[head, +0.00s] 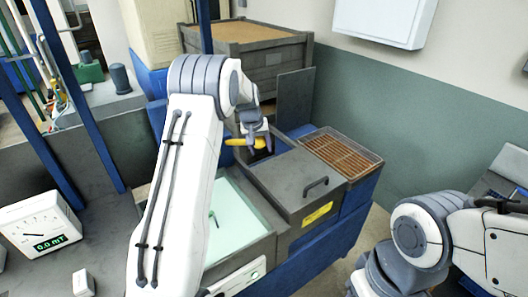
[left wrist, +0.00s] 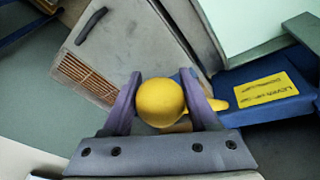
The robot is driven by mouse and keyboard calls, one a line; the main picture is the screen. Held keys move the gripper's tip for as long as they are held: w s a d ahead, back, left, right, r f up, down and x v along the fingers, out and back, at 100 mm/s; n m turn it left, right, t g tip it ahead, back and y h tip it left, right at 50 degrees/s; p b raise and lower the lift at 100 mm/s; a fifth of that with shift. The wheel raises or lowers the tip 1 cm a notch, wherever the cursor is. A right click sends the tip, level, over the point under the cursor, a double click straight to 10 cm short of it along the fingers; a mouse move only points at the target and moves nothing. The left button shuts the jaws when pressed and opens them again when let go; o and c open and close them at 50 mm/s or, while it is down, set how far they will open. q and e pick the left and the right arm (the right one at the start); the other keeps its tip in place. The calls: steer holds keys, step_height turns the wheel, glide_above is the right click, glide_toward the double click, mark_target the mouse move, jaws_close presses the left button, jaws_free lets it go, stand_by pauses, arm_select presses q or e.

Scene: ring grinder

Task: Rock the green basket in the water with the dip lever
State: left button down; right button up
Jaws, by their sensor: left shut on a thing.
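My left gripper (head: 256,138) is shut on a yellow knob (head: 239,142), which I take to be the dip lever's handle, above the grey machine. In the left wrist view the round knob (left wrist: 160,102) sits between the two purple-grey fingers (left wrist: 162,82), and a smaller yellow piece shows to its right. The lever's shaft is hidden. The pale green water tank (head: 232,212) is open, partly covered by my left arm. I cannot make out the green basket. My right arm shows at the lower right; its gripper is out of view.
A grey lid with a dark handle (head: 316,187) lies right of the water. A tray with a brown grate (head: 342,153) is behind it. A grey crate (head: 263,55) stands at the back. A meter (head: 40,232) is at the left. A yellow label (left wrist: 262,92) is on blue.

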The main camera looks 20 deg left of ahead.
arm_select(q)
steer(key=r, duration=0.1)
steer(key=w+a+r, duration=0.1)
steer(key=r+p, duration=0.1)
steer(key=r, duration=0.1)
steer(key=shift+w+a, duration=0.25)
steer(key=shift+a, duration=0.05)
steer(key=shift+w+a+r, duration=0.1)
steer(key=shift+a+r, duration=0.1)
steer(key=shift+a, duration=0.05)
arm_select(e)
steer(key=shift+w+r, duration=0.25)
steer(key=shift+r, duration=0.75)
steer(key=shift+a, duration=0.1)
arm_select(q)
steer(key=shift+c, duration=1)
jaws_free()
steer(key=shift+d+f, duration=0.1)
steer(key=shift+f, duration=0.1)
